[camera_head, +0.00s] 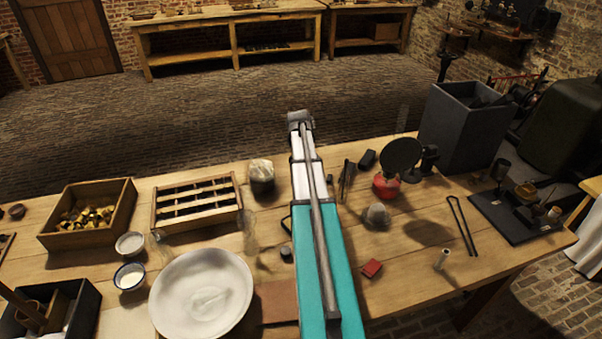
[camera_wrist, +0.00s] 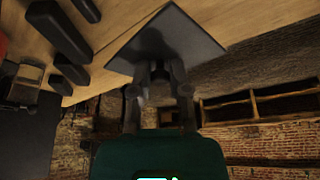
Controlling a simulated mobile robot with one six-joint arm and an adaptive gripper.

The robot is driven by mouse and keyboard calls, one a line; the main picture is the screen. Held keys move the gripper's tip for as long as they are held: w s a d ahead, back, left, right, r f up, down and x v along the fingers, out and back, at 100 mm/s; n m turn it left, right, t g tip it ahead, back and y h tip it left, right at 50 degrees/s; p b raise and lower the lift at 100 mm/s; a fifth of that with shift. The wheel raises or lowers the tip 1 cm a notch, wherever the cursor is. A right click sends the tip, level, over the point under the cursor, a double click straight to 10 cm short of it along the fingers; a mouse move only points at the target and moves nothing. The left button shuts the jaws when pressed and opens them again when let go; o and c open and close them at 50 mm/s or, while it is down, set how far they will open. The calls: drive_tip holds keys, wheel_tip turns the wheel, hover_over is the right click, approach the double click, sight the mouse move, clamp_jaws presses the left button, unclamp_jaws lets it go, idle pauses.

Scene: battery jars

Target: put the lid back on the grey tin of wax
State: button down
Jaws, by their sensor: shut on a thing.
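My gripper (camera_wrist: 160,72) is shut on a thin, dark grey, square-cornered plate, which looks like the lid (camera_wrist: 170,38). It holds the lid by one side, with the table behind it in the wrist view. In the head view my arm hides the gripper and the lid. What looks like the tin of wax (camera_head: 262,181) stands on the table just left of my arm. Its body is dark grey and its top is open, showing something pale. I cannot make out the tin in the wrist view.
A slotted wooden rack (camera_head: 197,203) stands left of the tin, and a clear glass jar (camera_head: 250,232) nearer. Dark rods (camera_head: 346,181), a black disc (camera_head: 400,157), a red object (camera_head: 386,187) and a tall grey bin (camera_head: 465,128) stand right of my arm. A white bowl (camera_head: 202,293) is front left.

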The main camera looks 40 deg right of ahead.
wheel_tip(320, 180, up, 19)
drive_tip(key=p, duration=1.9)
drive_tip(key=shift+s, duration=0.15)
